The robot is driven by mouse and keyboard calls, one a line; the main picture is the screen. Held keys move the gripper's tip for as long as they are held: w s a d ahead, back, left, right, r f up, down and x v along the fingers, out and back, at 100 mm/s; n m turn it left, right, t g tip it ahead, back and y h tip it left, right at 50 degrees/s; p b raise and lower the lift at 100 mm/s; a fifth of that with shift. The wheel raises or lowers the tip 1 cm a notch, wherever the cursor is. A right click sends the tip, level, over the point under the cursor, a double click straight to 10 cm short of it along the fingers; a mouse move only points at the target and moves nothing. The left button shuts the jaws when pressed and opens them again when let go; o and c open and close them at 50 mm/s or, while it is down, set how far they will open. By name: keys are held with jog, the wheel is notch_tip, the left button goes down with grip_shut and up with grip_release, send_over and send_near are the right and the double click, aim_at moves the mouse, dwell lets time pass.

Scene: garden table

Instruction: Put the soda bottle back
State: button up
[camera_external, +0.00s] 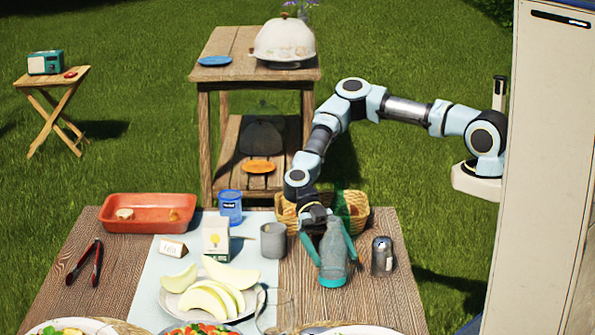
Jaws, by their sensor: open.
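The soda bottle (332,258) is a clear, greyish bottle with a teal band at its base. It stands upright near the right back part of the garden table. My gripper (329,250) reaches down from above with its two teal fingers spread, one on each side of the bottle's upper part. The fingers are open; whether either touches the bottle I cannot tell. The bottle's neck is partly hidden by the gripper. A wicker basket (357,207) stands just behind the bottle, partly covered by my arm, and something green shows in it.
A dark can (382,257) stands close to the right of the bottle, and a grey cup (273,241) to its left. A glass (276,314) and a plate of melon slices (205,290) are in front. A carton (216,238), blue tin (230,206) and orange tray (148,213) stand further left.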

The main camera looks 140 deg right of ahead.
aim_at(331, 219)
jog(key=shift+r, duration=0.25)
jog(key=v, duration=0.2)
jog(key=shift+s+d+b, duration=0.15)
jog(key=shift+d+b, duration=0.2)
jog(key=shift+d, duration=0.1)
notch_tip(331, 219, up, 7)
jog(key=shift+r+b, duration=0.1)
jog(key=shift+b, duration=0.55)
